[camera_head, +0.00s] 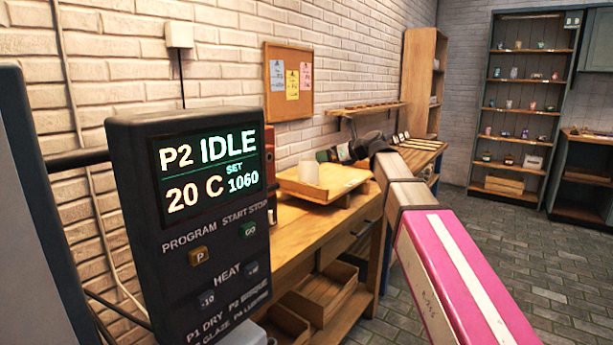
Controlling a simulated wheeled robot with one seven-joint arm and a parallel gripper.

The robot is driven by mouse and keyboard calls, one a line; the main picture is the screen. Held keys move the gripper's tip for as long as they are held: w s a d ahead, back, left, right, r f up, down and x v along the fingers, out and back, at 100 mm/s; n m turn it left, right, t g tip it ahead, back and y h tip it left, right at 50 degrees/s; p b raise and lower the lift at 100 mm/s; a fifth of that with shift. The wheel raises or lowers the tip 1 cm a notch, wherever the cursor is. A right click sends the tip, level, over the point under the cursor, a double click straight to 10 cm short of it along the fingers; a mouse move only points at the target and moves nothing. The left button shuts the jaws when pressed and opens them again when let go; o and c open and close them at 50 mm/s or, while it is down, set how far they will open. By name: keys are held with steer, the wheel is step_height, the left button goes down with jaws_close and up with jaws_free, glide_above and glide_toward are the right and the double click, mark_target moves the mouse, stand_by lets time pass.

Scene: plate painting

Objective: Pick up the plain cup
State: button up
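A pale, plain-looking cup (308,172) stands on the left part of a light wooden tray (318,193) on the workbench. No pattern shows on it from here. My arm reaches in from the lower right, and its dark end, my gripper (332,155), is behind and to the right of the cup in the picture. It looks apart from the cup, but the depth between them is hard to judge. The fingers are small and dark, so whether they are open or shut cannot be made out.
A kiln control panel (190,200) fills the near left. The workbench (300,232) runs along the brick wall, with wooden crates (322,292) below it. A second table (422,146) stands farther back. Shelves (520,107) of small cups stand at the far right. Open tiled floor lies right of the bench.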

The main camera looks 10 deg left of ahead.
mark_target(309, 160)
steer(key=shift+f+x, duration=0.15)
steer(key=shift+x, duration=1.5)
steer(key=shift+f+x, duration=0.2)
steer(key=shift+x, duration=1.5)
steer(key=shift+f+x, duration=0.15)
steer(key=shift+x, duration=1.5)
steer(key=shift+d, duration=0.2)
steer(key=c, duration=1.3)
steer(key=shift+r, duration=0.1)
